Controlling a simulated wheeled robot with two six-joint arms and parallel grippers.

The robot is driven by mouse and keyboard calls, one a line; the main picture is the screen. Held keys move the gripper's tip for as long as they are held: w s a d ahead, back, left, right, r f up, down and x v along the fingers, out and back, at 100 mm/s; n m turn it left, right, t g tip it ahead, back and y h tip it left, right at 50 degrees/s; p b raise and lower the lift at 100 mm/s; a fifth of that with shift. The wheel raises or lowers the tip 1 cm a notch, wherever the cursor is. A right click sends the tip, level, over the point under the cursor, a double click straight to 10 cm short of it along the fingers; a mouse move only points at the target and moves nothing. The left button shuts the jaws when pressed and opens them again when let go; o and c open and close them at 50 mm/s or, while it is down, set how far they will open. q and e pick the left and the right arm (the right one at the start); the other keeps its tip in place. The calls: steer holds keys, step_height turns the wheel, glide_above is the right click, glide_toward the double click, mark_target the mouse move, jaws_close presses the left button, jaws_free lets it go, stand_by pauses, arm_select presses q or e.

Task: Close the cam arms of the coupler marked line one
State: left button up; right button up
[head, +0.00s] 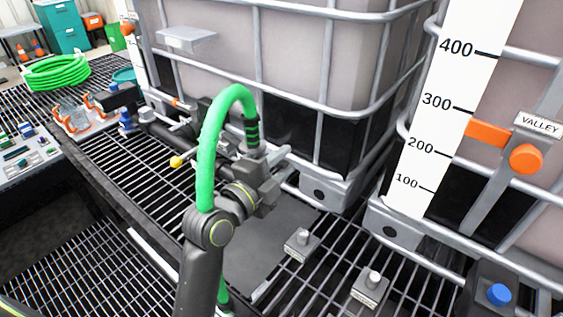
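A green hose (208,150) arches up and comes down through a dark ribbed end (251,130) into a grey coupler (252,152) on the pipework in front of the tank. No "line one" marking can be read, and the cam arms cannot be made out clearly. My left gripper (266,178) is at the coupler, just below the hose end, and overlaps it in the picture. Its fingers blend with the grey fittings, so its opening and any contact are unclear. My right gripper is out of view.
Caged tanks (300,60) stand behind. A yellow knob (176,162) is left of the hose. Two grey blocks with pegs (301,244) (370,287) are on the grating at right. A blue knob (499,295) is at lower right. Coiled green hose (57,72) lies at far left.

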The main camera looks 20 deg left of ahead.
arm_select(q)
jaws_close()
